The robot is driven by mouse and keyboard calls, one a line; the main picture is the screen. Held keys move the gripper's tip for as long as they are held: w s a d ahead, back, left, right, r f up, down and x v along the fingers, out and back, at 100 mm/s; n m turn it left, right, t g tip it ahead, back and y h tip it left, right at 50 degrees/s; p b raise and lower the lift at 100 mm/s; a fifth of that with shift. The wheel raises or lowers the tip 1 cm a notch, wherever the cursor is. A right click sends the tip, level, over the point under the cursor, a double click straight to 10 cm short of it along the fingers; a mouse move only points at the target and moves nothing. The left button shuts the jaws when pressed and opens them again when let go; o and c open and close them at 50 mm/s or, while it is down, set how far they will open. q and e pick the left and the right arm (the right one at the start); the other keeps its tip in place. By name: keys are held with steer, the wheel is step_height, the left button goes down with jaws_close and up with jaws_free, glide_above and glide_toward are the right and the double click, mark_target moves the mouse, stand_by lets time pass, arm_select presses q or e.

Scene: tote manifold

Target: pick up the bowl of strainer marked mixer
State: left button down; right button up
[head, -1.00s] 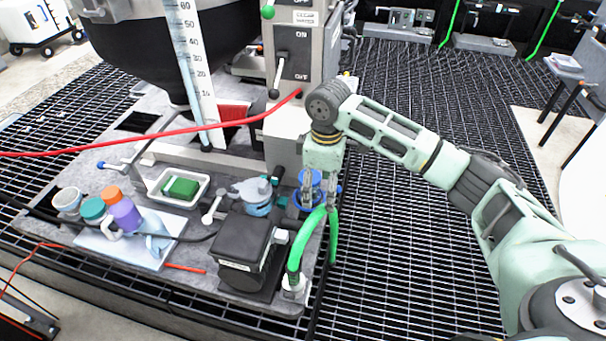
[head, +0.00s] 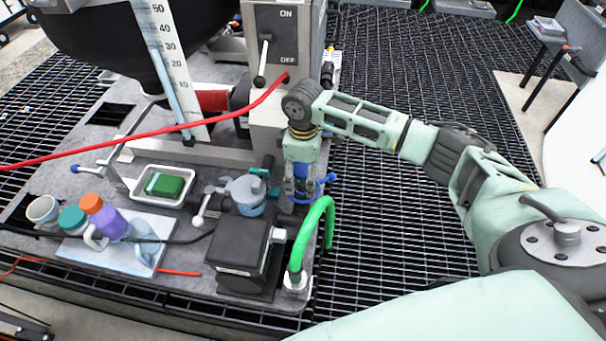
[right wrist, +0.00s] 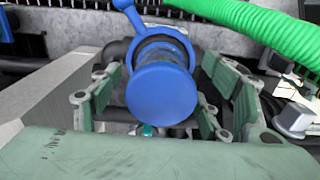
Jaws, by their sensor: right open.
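The strainer's blue bowl (head: 303,172) stands at the right edge of the grey skid plate, partly hidden by my gripper in the head view. In the right wrist view the round blue bowl (right wrist: 160,95) faces the camera, with a blue ring-like tab above it. I cannot read any mixer marking. My right gripper (head: 301,194) is at the bowl, pointing down. In the right wrist view its fingers (right wrist: 163,100) are open, one on each side of the bowl, with small gaps showing. My left gripper is not in view.
A thick green hose (head: 312,228) arches close beside the gripper. A black box (head: 240,255) and a pale blue-grey strainer-like part (head: 247,190) stand to the left. A red hose (head: 130,139) crosses at mid-height. Open grating (head: 400,235) lies to the right.

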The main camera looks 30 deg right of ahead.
mark_target(303, 167)
steer(key=shift+f, duration=0.25)
steer(key=shift+s, duration=0.1)
steer(key=shift+c, duration=0.6)
steer(key=c, duration=1.2)
steer(key=shift+r, duration=0.15)
steer(key=shift+r, duration=0.6)
step_height(303, 167, up, 3)
steer(key=shift+f, duration=0.15)
steer(key=s+d+r, duration=0.1)
steer(key=s+r, duration=0.1)
steer(key=s, duration=0.1)
steer(key=s+r, duration=0.2)
steer(key=s, duration=0.2)
steer(key=s+d+r, duration=0.1)
steer(key=s+r, duration=0.2)
steer(key=s, duration=0.1)
steer(key=shift+s+d+b, duration=0.2)
steer(key=shift+d+b, duration=0.1)
steer(key=shift+b, duration=0.1)
